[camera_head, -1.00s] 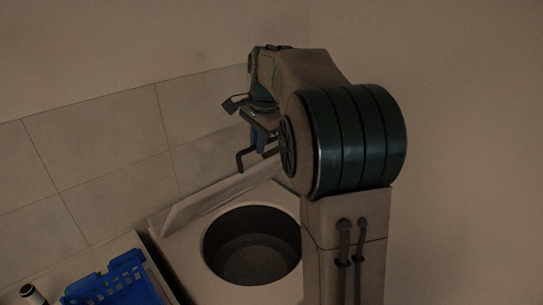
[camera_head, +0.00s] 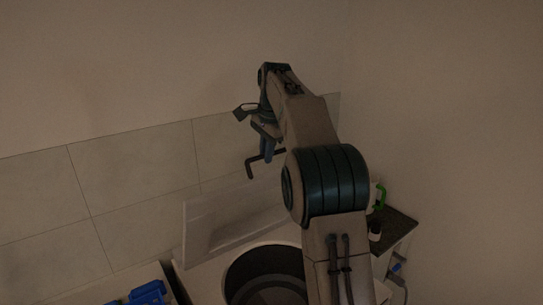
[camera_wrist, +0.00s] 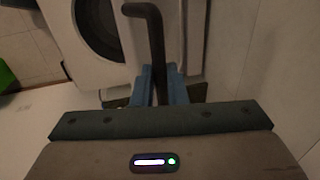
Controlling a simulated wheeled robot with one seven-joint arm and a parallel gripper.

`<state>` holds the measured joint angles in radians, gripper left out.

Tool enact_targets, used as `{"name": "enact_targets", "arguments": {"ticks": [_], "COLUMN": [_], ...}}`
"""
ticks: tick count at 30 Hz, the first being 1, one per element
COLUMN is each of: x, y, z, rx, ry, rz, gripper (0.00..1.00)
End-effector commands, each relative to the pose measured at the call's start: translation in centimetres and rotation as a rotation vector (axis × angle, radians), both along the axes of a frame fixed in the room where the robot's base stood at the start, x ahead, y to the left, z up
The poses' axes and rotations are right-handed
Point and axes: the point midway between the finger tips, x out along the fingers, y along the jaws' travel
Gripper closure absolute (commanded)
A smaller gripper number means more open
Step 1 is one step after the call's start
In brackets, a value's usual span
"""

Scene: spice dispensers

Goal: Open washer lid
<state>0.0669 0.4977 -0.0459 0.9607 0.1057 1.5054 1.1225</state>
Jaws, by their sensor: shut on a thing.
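The washer (camera_head: 207,280) is a white top-loader at the bottom of the head view, with a dark round drum opening (camera_head: 245,266). Its pale lid (camera_head: 225,222) stands raised at the back, near the tiled wall. My gripper (camera_head: 266,150) is above the lid, shut on a dark bent rod (camera_head: 251,170) with a hooked end. In the wrist view the rod (camera_wrist: 157,45) sits between the blue fingers (camera_wrist: 160,82), with the washer's body (camera_wrist: 72,62) and opening (camera_wrist: 97,22) beyond. Whether the rod touches the lid is unclear.
A blue basket (camera_head: 149,293) is at the lower left, beside the washer. At the right, a dark-topped surface (camera_head: 400,222) holds a green-handled item (camera_head: 380,194) and a small dark container (camera_head: 375,232). Walls stand behind and to the right.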

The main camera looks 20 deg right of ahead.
Motion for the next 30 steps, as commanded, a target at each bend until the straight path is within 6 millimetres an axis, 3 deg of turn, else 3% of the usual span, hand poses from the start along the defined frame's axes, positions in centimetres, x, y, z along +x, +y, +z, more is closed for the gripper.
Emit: {"name": "enact_targets", "arguments": {"ticks": [1,13,14,16,30], "x": [0.2,0.3,0.3,0.3,0.1], "y": [0.4,0.4,0.4,0.4,0.0], "z": [-0.9,-0.9,-0.9,-0.8,0.8], "rx": [0.006,0.006,0.006,0.006,0.001], "ry": [0.015,0.016,0.016,0.015,0.004], "rz": [0.005,0.005,0.005,0.005,-0.001], "gripper": [1.0,1.0,0.85,0.66,0.66]}}
